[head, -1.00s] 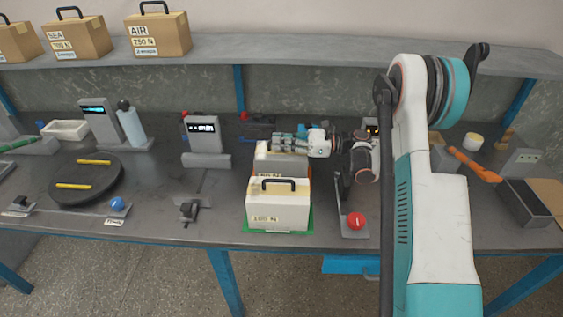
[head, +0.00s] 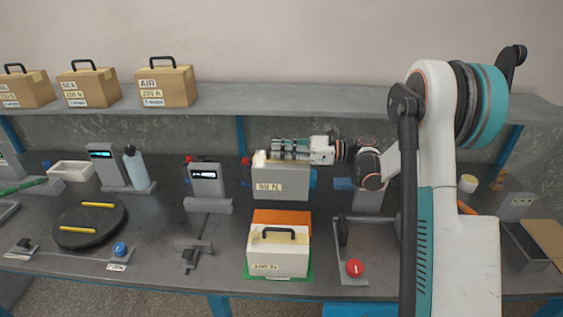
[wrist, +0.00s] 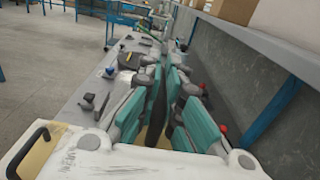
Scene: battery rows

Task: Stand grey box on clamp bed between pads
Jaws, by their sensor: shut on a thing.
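The grey box (head: 281,184), with a pale label on its front, hangs upright above the bench, behind and above a cream box. My gripper (head: 285,149) reaches in from the right and is shut at the box's top; its fingers hide the grip point. In the wrist view the teal fingers (wrist: 165,115) close around a dark upright part. To the left of the box stands a grey device with a lit display (head: 205,175), with a rail running forward to a black-handled front block (head: 188,254). It looks like the clamp, its bed empty; I cannot tell the pads apart clearly.
The cream box (head: 277,255) with a black handle stands on a green mat, in front of an orange patch (head: 281,217). A red-knobbed fixture (head: 355,268) stands to the right. A black turntable (head: 90,222) and a bottle (head: 136,168) are at left. Cartons (head: 165,85) line the shelf.

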